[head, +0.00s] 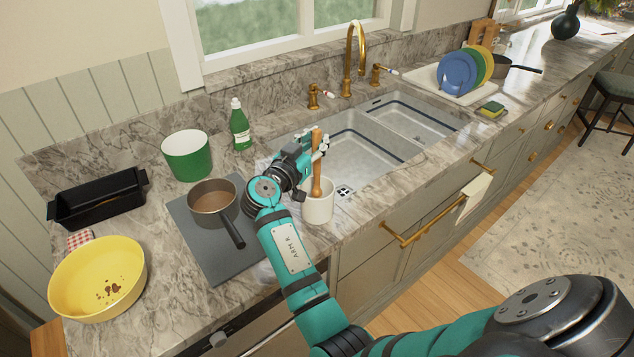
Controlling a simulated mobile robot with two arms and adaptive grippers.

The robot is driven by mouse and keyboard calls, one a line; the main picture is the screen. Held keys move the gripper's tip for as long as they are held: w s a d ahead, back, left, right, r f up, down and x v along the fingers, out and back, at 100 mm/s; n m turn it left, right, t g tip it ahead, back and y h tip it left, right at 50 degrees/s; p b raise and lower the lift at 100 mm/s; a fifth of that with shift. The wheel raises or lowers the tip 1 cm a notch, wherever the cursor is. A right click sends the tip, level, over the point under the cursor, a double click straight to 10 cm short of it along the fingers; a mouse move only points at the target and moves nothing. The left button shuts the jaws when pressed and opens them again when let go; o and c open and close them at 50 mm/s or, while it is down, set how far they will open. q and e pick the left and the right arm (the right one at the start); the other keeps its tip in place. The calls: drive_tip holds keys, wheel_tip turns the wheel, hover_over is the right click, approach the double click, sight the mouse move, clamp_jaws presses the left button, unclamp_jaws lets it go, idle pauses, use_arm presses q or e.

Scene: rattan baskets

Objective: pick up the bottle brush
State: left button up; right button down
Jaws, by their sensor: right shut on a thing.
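The bottle brush seems to be the long wooden-handled tool (316,167) at the middle of the head view. It stands nearly upright, and its lower end reaches to the white crock (318,208) beside the sink. I cannot tell whether that end is inside the crock or just above its mouth, and no bristles show clearly. My right gripper (314,147) is shut on the upper part of the wooden handle. The gripper's wrist hides some of the counter behind it. My left gripper is out of view.
A double sink (365,145) with a brass faucet (354,60) lies right behind the crock. A green soap bottle (240,128), a green pot (187,158), a saucepan (213,197) and a yellow pan (65,285) stand to the left. A plate rack (436,88) stands at the right.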

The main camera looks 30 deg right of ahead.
drive_tip(key=shift+r, duration=0.2)
wheel_tip(320, 180, up, 8)
drive_tip(key=b, duration=0.3)
drive_tip(key=shift+r, duration=0.85)
drive_tip(key=c, duration=2)
unclamp_jaws()
drive_tip(key=o, duration=1.6)
wheel_tip(320, 180, up, 10)
drive_tip(key=shift+f, duration=0.1)
